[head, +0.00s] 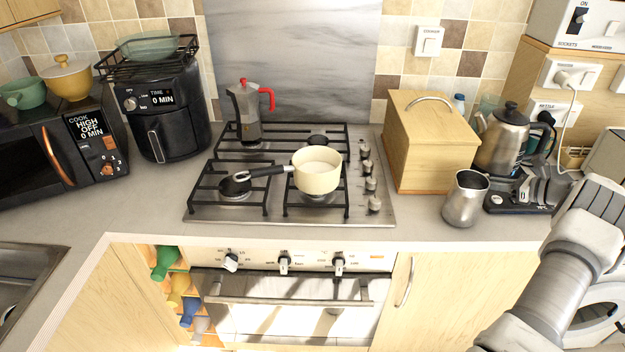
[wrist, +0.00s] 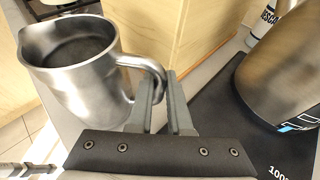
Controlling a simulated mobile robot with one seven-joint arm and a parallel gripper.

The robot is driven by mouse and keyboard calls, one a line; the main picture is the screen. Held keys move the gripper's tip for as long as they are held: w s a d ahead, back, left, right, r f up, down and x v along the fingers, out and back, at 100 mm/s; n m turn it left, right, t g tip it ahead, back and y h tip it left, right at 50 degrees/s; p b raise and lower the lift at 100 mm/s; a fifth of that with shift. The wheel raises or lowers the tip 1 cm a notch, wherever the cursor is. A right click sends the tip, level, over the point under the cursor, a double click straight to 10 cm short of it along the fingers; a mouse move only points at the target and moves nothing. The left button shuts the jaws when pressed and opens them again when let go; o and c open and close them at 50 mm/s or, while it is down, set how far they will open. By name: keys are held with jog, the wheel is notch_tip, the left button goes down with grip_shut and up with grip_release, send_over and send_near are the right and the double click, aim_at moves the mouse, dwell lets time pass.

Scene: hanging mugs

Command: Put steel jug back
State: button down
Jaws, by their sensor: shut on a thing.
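The steel jug (head: 464,200) is an open, shiny metal pitcher at the right end of the counter, upright or nearly so, right of the hob and in front of the wooden box. In the wrist view the jug (wrist: 85,85) is at the upper left, with its handle towards my gripper. My gripper (wrist: 167,103) is shut on the jug's handle, one finger on each side. In the head view my arm comes in from the lower right and the fingertips are hard to make out. I cannot tell whether the jug's base touches the counter.
A steel kettle (head: 503,138) stands close behind and right of the jug, by a black base (head: 520,197). The wooden box (head: 428,150) is behind left. A cream pan (head: 318,180) and a moka pot (head: 247,112) stand on the hob. The counter's front edge is near the jug.

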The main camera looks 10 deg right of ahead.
jog(key=shift+f+b, duration=0.3)
dwell(0.4)
jog(key=c, duration=0.8)
grip_release()
jog(key=shift+o, duration=0.2)
jog(key=v, duration=1.7)
jog(key=shift+r+b, duration=0.15)
jog(key=shift+b, duration=0.25)
jog(key=shift+s+d, duration=0.1)
